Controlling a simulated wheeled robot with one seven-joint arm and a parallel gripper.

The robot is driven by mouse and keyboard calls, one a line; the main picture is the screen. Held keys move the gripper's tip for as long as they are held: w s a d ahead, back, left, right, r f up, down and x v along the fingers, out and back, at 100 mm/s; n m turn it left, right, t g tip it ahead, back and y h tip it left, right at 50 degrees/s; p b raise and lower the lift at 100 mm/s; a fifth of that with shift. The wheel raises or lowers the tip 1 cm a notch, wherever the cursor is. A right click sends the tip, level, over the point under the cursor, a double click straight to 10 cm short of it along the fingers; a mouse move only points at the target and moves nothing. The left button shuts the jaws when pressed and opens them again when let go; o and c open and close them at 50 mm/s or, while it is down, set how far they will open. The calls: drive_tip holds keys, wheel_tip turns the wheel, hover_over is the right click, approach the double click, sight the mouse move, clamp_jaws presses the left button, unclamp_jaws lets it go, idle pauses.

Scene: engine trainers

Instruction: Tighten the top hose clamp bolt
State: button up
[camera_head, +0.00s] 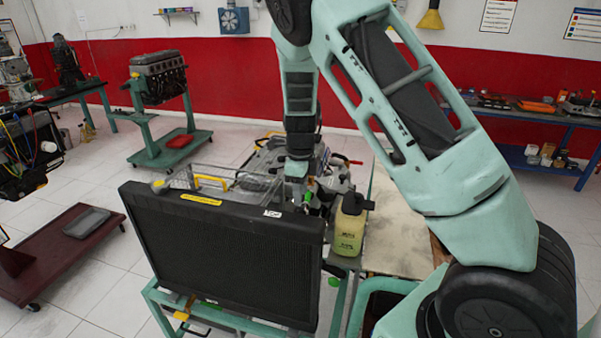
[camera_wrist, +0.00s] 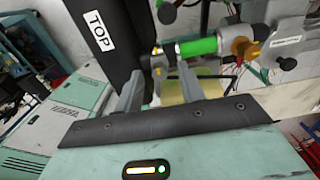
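The black radiator (camera_head: 222,250) stands upright at the front of the engine trainer. Its white TOP label (camera_wrist: 100,37) shows in the wrist view. A green hose section (camera_wrist: 197,47) runs right from beside the radiator. A grey hose clamp with a small yellowish part (camera_wrist: 157,62) sits at the hose's left end. My gripper (camera_wrist: 161,66) has its two fingers apart, with the clamp part showing between or just beyond the tips; I cannot tell whether they touch it. In the head view my gripper (camera_head: 297,172) points down behind the radiator's top edge, and the fingertips are hidden.
A yellow fluid bottle (camera_head: 349,226) stands just right of the radiator. A clear box with a yellow handle (camera_head: 212,182) is behind it at left. An orange fitting (camera_wrist: 243,48) and wiring crowd the hose's right side. A bare board (camera_head: 402,235) lies at right.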

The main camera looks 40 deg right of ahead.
wheel_tip(320, 180, up, 17)
drive_tip(key=b, duration=0.4)
idle(0.4)
